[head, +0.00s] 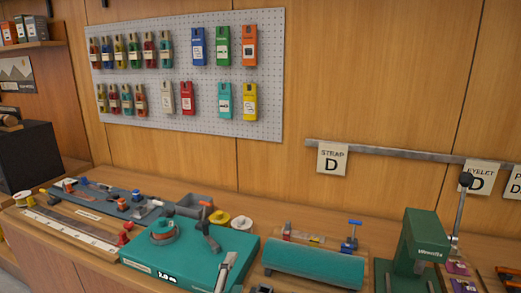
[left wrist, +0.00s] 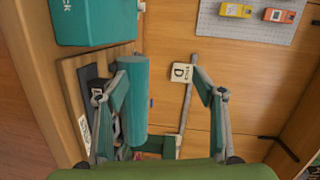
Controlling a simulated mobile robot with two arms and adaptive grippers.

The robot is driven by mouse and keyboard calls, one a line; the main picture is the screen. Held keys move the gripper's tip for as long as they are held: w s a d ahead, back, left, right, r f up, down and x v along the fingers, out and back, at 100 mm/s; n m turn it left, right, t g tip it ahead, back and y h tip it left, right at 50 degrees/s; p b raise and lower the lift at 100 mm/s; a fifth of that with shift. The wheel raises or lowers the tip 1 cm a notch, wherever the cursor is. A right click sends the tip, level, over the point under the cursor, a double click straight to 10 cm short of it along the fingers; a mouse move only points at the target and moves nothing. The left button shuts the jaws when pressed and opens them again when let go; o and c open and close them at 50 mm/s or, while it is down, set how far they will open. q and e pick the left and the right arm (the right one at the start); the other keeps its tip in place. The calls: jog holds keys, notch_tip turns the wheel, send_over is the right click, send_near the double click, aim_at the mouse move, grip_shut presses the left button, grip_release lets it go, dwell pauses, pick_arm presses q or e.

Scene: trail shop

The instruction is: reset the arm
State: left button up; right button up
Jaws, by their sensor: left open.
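My left gripper (left wrist: 152,82) is open in the left wrist view, with its two grey fingers spread wide apart. Nothing is held between them; the wall and counter show through the gap. In the head view a grey, finger-like part of my left gripper (head: 224,272) seems to show at the bottom edge, in front of the teal machine; the rest is hidden. The teal roll (head: 313,264) lies beyond the fingers, and it also shows in the left wrist view (left wrist: 132,100). My right gripper is not in view.
A teal machine (head: 190,252) and a green press (head: 418,245) with an upright lever stand on the counter. A long tool tray (head: 110,200) lies at the left. A pegboard (head: 187,70) and a rail (head: 390,155) with signs are on the wall.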

pick_arm(q)
jog(key=s+a+f+n+g+y, duration=0.3)
jog(key=s+a+f+n+g, duration=0.1)
jog(key=s+a+f+n, duration=0.4)
jog(key=s+a+f+n+g, duration=0.2)
jog(key=s+f+n+g, duration=0.15)
jog(key=s, duration=0.45)
jog(key=s+a+f+n+g, duration=0.2)
jog(key=s+f, duration=0.2)
jog(key=s, duration=0.4)
jog(key=s+a+f+n+g, duration=0.2)
jog(key=s+f+n+g, duration=0.1)
jog(key=s, duration=0.5)
notch_tip(320, 180, down, 28)
jog(key=s+g+b, duration=0.1)
jog(key=s+g, duration=0.1)
jog(key=s+a+f+b, duration=0.1)
jog(key=s+a+f, duration=0.1)
jog(key=s+f, duration=1.5)
jog(key=shift+s+a+g, duration=0.3)
jog(key=shift+a+g, duration=0.1)
jog(key=shift+g, duration=0.05)
jog(key=shift+f, duration=0.1)
